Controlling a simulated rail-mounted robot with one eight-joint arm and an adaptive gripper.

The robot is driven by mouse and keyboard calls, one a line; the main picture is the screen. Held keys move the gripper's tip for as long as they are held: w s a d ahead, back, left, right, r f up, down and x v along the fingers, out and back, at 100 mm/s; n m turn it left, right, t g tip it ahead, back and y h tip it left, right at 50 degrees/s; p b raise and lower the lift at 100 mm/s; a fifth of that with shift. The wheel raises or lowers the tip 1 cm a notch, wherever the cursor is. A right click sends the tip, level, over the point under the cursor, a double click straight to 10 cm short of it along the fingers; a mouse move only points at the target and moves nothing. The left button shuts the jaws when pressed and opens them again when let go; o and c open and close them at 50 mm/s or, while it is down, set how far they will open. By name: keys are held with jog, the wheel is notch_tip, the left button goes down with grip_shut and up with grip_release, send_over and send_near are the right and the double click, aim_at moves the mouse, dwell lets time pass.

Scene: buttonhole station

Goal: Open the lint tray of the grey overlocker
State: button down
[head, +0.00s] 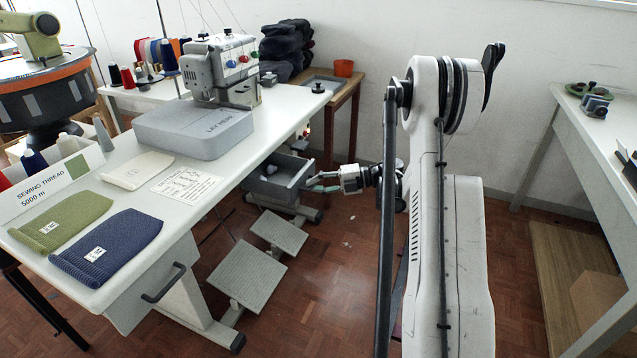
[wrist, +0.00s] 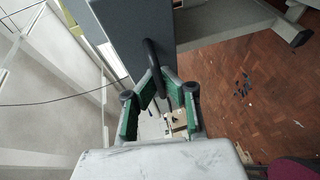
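The grey overlocker (head: 222,68) stands on the white table behind a grey block. Its lint tray (head: 276,186) is a dark grey drawer under the table's right edge, standing out with its inside showing and some pale lint in it. My gripper (head: 322,182) is at the tray's front, right of it. In the wrist view the tray's dark grey front (wrist: 133,32) carries a black curved handle (wrist: 152,52). My green-padded fingertips (wrist: 161,80) close in on the handle from both sides, with the bar between them. The fingers partly hide the handle's lower end.
Grey foot pedals (head: 248,275) stand on the wooden floor below the table. Folded knit pieces (head: 106,245) lie on the white tabletop (head: 190,225). Another table (head: 590,130) is at the right. The floor between the tables is mostly clear around my arm.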

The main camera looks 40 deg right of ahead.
dwell(0.3)
jog(key=c, duration=2.1)
grip_release()
jog(key=shift+d, duration=0.15)
jog(key=v, duration=1.2)
jog(key=shift+r, duration=0.1)
